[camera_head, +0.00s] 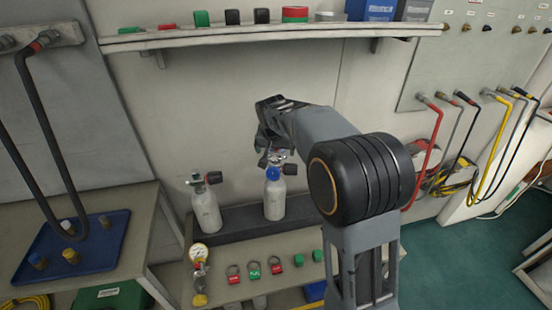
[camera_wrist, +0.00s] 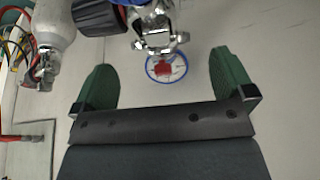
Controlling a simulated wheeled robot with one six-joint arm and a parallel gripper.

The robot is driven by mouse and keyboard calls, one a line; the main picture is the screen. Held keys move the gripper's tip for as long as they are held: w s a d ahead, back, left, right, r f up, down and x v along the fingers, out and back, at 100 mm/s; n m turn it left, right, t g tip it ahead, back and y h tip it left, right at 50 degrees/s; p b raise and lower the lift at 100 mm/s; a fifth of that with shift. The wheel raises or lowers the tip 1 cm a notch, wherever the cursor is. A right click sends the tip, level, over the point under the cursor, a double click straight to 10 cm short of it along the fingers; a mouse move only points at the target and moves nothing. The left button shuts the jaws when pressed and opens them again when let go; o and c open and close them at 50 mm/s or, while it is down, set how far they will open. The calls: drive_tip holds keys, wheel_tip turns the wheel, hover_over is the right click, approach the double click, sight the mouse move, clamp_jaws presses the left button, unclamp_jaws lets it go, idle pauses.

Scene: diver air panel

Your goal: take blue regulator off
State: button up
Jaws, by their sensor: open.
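The blue regulator (camera_head: 273,173) is on the valve of the upright right-hand grey cylinder (camera_head: 275,200) in the head view. In the wrist view its silver clamp (camera_wrist: 158,38) is at the top centre, with a blue-rimmed dial (camera_wrist: 166,65) just below. A black knob (camera_wrist: 96,14) sits left of the clamp. My gripper (camera_head: 266,143) is just above the regulator. In the wrist view its green fingers (camera_wrist: 164,82) are wide apart and empty, on either side of the dial and clear of it.
Another grey cylinder (camera_head: 206,208) with a bare valve stands to the left. A yellow regulator (camera_head: 199,278) and several tags lie on the bench front. The shelf (camera_head: 280,33) above holds blocks. A blue tray (camera_head: 100,255) is at left; hoses hang right.

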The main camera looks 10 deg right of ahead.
sight(276, 153)
drive_tip(key=shift+p+x, duration=0.35)
drive_tip(key=shift+x, duration=2.35)
drive_tip(key=shift+r, duration=0.15)
drive_tip(key=c, duration=1.3)
drive_tip(key=shift+w, duration=0.1)
